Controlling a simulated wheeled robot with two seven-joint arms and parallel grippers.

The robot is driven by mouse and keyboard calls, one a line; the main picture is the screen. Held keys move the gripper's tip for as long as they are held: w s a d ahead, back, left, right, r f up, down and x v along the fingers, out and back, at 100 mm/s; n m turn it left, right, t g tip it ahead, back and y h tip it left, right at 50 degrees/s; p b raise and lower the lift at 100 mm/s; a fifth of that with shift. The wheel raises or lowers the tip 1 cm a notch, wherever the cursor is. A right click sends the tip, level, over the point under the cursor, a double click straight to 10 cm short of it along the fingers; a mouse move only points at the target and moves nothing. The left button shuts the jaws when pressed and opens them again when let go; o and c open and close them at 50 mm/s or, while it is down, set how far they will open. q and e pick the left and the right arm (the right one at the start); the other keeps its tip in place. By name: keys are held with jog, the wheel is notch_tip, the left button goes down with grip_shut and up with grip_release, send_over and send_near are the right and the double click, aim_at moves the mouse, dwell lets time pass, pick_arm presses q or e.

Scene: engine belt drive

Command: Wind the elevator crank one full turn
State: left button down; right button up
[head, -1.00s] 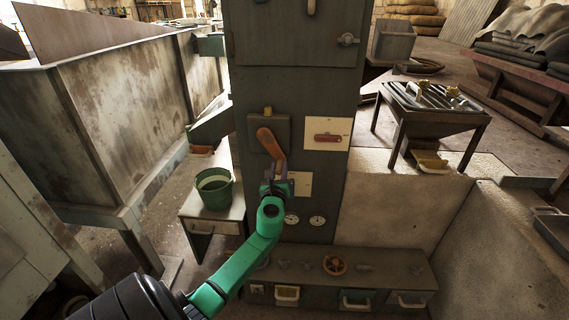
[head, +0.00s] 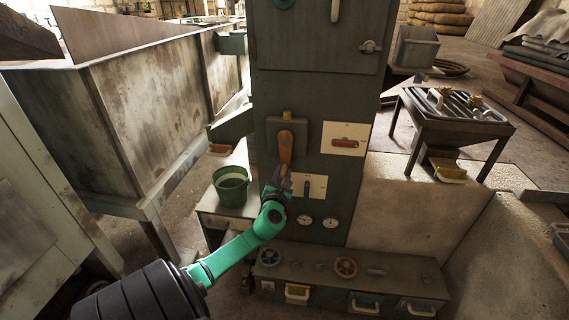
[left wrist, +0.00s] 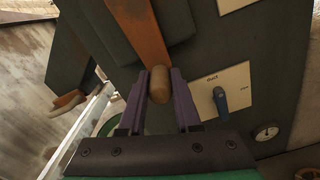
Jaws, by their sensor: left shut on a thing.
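The crank has an orange-brown arm (head: 286,146) that hangs nearly straight down from its hub on the dark green cabinet (head: 350,95). In the left wrist view the crank arm (left wrist: 138,30) leads down to a tan wooden knob (left wrist: 159,84). My left gripper (head: 280,178) is at the lower end of the arm. In the left wrist view the purple fingers of my left gripper (left wrist: 159,92) are shut on the knob from both sides. My right gripper is in neither view.
A card with a red handle (head: 344,140) and a card with a blue lever (head: 306,186) are right of the crank. A green bucket (head: 231,186) stands on a small table at left. A low bench with a valve wheel (head: 345,267) lies below.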

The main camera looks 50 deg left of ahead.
pick_arm(q)
jog(key=shift+a+r, duration=0.1)
jog(key=shift+a, duration=0.05)
jog(key=c, duration=0.8)
grip_release()
jog(key=shift+c, duration=0.2)
jog(key=shift+o, duration=1.2)
jog(key=shift+a, duration=0.1)
jog(key=shift+s+d, duration=0.15)
jog(key=shift+d, duration=0.1)
jog(key=p+v, duration=0.1)
jog(key=v, duration=1.3)
